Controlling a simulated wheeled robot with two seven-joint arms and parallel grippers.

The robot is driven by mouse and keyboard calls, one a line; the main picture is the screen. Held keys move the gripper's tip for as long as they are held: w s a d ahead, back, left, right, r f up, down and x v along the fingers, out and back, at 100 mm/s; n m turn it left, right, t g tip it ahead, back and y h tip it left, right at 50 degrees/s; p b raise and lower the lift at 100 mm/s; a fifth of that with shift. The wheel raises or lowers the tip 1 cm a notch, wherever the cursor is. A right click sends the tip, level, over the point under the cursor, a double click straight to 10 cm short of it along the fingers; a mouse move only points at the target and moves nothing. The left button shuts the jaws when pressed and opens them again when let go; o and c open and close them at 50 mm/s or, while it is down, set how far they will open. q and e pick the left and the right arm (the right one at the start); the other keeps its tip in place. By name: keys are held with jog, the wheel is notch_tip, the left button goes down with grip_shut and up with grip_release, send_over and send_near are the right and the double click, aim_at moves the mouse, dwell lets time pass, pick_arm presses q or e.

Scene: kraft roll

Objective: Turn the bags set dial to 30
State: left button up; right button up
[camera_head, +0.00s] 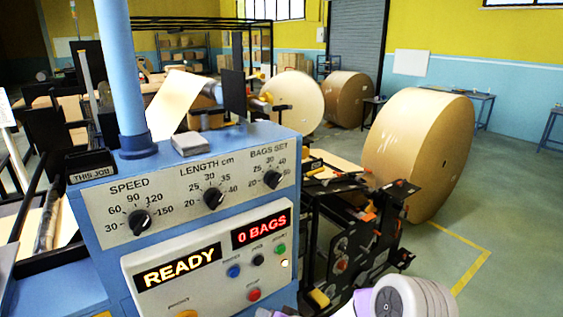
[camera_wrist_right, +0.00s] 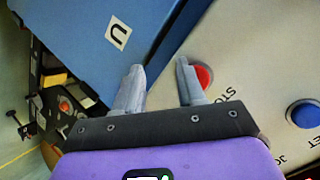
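The bags set dial (camera_head: 272,179) is a black knob at the upper right of the blue machine's control panel (camera_head: 185,192). Numbers including 20, 30 and 40 are printed around it. Its exact pointer setting is too small to tell. My right gripper (camera_wrist_right: 160,72) is open and empty in the right wrist view, its two grey fingers apart near the panel's edge. One finger partly covers the red stop button (camera_wrist_right: 205,76); I cannot tell whether they touch. In the head view my right arm is at the bottom right, below the dial. My left gripper is not in view.
The speed dial (camera_head: 139,222) and length dial (camera_head: 213,198) sit left of the bags set dial. Below are displays reading READY (camera_head: 180,268) and 0 BAGS (camera_head: 262,229), and several coloured buttons. A large kraft roll (camera_head: 420,150) stands behind on the right.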

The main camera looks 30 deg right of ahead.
jog(key=w+d+r+t+h+p, duration=0.1)
jog(key=d+r+t+p, duration=0.15)
jog(key=r, duration=0.85)
jog(key=d+r+t+p, duration=0.1)
jog(key=d+r+p, duration=0.3)
jog(key=r, duration=0.7)
jog(key=t+p, duration=0.3)
jog(key=p, duration=0.3)
send_near(278, 183)
jog(key=w, duration=0.1)
jog(key=shift+g, duration=0.25)
jog(key=w, duration=0.7)
jog(key=shift+w+a+r, duration=0.2)
jog(key=shift+a+r, duration=0.1)
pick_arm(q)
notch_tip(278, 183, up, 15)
pick_arm(e)
grip_shut()
